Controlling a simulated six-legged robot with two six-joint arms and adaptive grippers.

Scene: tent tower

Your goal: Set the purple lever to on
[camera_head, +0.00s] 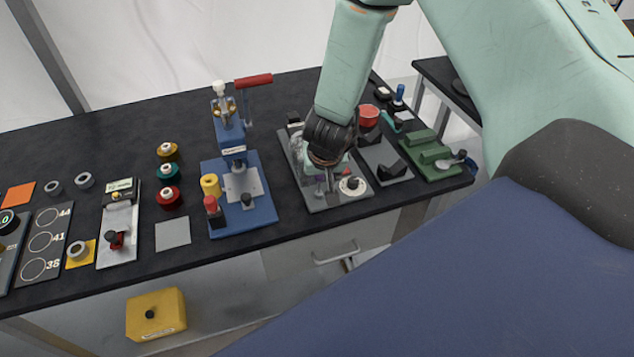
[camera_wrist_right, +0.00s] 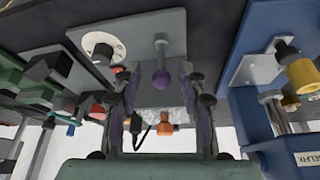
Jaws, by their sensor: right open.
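My right gripper (camera_head: 328,165) is over the grey machine, pointing down. No on or off marking is readable. My left gripper is not in view.
A white round dial (camera_head: 353,186) is on the plate right of the lever. A blue press (camera_head: 255,213) with a red handle stands to the left. A dark block fixture (camera_head: 385,160) and a green fixture (camera_head: 432,152) stand to the right. An orange knob (camera_wrist_right: 165,128) shows near the fingers.

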